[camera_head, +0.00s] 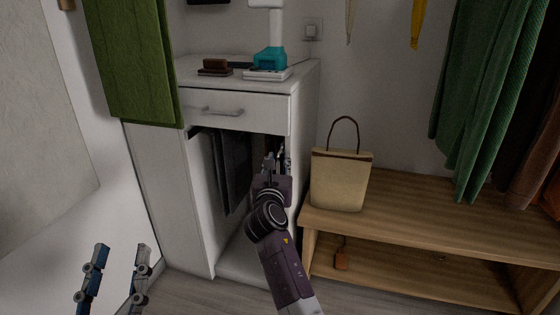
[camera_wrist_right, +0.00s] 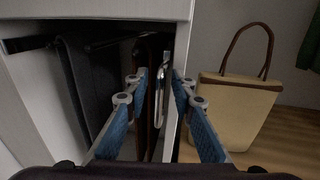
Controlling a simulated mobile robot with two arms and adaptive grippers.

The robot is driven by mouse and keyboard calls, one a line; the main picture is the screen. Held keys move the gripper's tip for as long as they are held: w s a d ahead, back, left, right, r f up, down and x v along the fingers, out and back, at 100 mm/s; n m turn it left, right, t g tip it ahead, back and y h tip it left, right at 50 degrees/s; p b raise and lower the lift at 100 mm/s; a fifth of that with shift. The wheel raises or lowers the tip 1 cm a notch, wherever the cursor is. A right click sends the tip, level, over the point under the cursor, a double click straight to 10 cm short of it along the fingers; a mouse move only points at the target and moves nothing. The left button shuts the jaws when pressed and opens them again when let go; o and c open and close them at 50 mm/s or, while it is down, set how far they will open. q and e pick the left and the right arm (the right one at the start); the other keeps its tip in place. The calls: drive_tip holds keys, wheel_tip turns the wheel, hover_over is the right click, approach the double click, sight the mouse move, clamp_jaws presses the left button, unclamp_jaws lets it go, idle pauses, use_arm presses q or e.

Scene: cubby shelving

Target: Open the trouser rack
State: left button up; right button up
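The trouser rack (camera_head: 232,165) is inside the white cabinet, below its drawer, with dark trousers hanging from it. In the right wrist view grey trousers (camera_wrist_right: 88,85) hang at the left and a brown piece (camera_wrist_right: 145,100) hangs further right. A shiny metal handle (camera_wrist_right: 158,92) stands upright at the rack's right side. My right gripper (camera_head: 278,160) is at the cabinet opening. In the right wrist view its fingers (camera_wrist_right: 160,78) are apart, one on each side of the handle; I cannot tell whether they touch it. My left gripper (camera_head: 121,248) is open and empty at the lower left.
A closed drawer (camera_head: 240,110) with a grey handle sits above the opening. The cabinet's right side wall (camera_head: 307,120) is close beside my right gripper. A beige bag (camera_head: 338,183) stands on a wooden bench (camera_head: 420,210) to the right. A green garment (camera_head: 135,65) hangs at the upper left.

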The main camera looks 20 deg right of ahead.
drive_tip(key=shift+c, duration=0.3)
clamp_jaws()
idle(0.4)
